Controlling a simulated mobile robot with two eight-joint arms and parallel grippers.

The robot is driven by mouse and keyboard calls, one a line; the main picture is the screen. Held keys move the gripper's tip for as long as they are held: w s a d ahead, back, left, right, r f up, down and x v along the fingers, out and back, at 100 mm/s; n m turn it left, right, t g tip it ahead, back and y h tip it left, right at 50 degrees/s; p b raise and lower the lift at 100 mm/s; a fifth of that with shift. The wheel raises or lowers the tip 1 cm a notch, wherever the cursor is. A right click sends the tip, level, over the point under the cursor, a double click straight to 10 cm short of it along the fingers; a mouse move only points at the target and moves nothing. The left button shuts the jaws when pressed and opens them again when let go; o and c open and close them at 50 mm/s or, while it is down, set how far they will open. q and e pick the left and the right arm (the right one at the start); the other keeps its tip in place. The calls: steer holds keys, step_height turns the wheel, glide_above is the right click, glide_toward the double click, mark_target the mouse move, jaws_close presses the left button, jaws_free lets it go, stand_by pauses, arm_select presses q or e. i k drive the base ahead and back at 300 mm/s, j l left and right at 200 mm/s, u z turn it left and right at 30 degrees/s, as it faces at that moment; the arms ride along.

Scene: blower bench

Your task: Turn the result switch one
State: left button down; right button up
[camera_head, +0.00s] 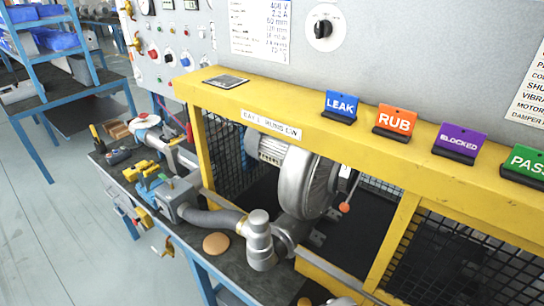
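A black rotary switch (322,28) sits on a round white plate on the grey panel, at the top centre of the head view. I cannot tell for sure that it is the result switch, and the marks around it are too small to read. Four small signs stand on the yellow rail below and to its right: blue LEAK (341,105), orange RUB (394,121), purple BLOCKED (460,143) and green PASS (525,166). I see neither of my grippers in this view.
A grey blower (305,180) stands behind the yellow guard frame (345,150) with black mesh. Pipes and a hose (210,217) run along the dark bench. More knobs and gauges are on the panel at left. A blue shelf (60,60) stands at far left, beyond open floor.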

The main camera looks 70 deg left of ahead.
mark_target(323, 28)
steer(key=j+u, duration=0.2)
steer(key=u, duration=1.8)
